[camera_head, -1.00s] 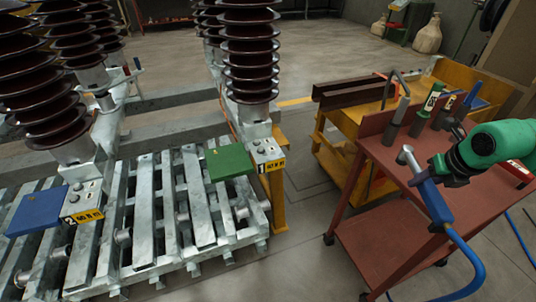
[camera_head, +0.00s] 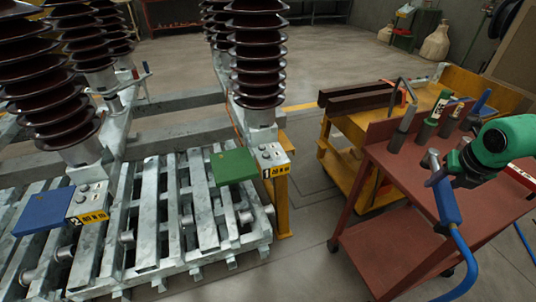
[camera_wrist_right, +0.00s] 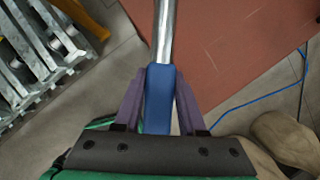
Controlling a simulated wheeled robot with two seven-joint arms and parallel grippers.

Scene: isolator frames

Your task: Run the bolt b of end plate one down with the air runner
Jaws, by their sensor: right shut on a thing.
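The air runner (camera_head: 447,205), with a blue grip, a silver head and a blue hose at its lower end, is held over the near left part of the red trolley. My right gripper (camera_head: 452,176) is shut on it. In the right wrist view the purple fingers (camera_wrist_right: 159,100) clasp the blue grip, and the silver shaft points away. End plate one (camera_head: 273,156), with a yellow "1" label, is at the foot of the middle insulator column, left of the trolley and apart from the runner. Small bolt heads show on its top; I cannot tell which is b. My left gripper is not in view.
The red trolley (camera_head: 395,209) carries upright tools in holders. A yellow cart (camera_head: 352,122) with brown bars stands behind it. A green plate (camera_head: 233,166) adjoins end plate one; a blue plate (camera_head: 44,213) lies left by label "2". Bare floor separates frame and trolley.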

